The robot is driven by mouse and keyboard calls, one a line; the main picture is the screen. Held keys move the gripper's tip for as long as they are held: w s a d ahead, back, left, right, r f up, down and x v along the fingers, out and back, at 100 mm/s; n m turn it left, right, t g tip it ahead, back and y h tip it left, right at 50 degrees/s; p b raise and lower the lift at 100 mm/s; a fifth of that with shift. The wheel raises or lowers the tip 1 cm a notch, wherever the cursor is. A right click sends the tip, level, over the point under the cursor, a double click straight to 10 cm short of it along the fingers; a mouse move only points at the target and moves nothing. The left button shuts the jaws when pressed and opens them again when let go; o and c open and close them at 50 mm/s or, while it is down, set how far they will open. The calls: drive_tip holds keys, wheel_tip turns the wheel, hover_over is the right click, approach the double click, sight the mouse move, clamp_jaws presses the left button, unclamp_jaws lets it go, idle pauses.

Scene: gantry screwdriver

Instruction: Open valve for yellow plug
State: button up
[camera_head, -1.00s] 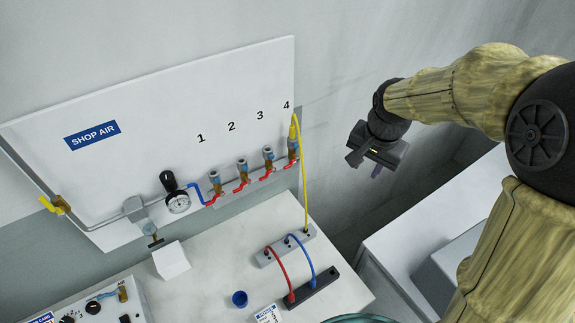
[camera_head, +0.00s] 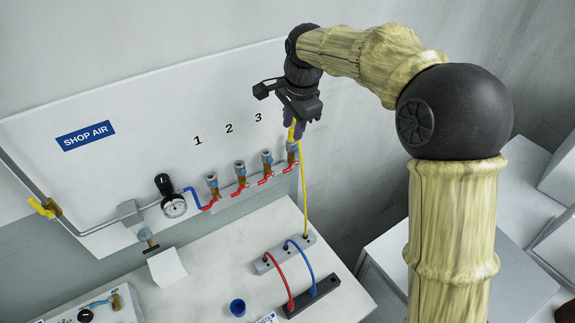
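The yellow plug (camera_head: 291,134) stands in outlet 4, the rightmost on the wall panel, and its yellow hose (camera_head: 305,190) runs down to a grey block (camera_head: 309,240). A red valve handle (camera_head: 289,168) sits just below that outlet, on the manifold pipe. My gripper (camera_head: 295,128) points down in front of the upper end of the yellow plug and hides part of it and the number 4. Its dark purple fingers are small and overlap the plug, so I cannot tell how far apart they are or whether they touch it.
Outlets 1 (camera_head: 212,182), 2 (camera_head: 240,170) and 3 (camera_head: 267,160) are to the left, each with a red handle. A gauge (camera_head: 174,205) is farther left. A black block (camera_head: 314,296) with red and blue cables and a blue cup (camera_head: 237,307) are on the bench.

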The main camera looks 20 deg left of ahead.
sight(291, 167)
wheel_tip(291, 167, down, 17)
drive_tip(key=w+a+p, duration=0.2)
drive_tip(key=shift+a+r, duration=0.15)
drive_tip(key=shift+a, duration=0.05)
drive_tip(key=shift+c, duration=0.2)
clamp_jaws()
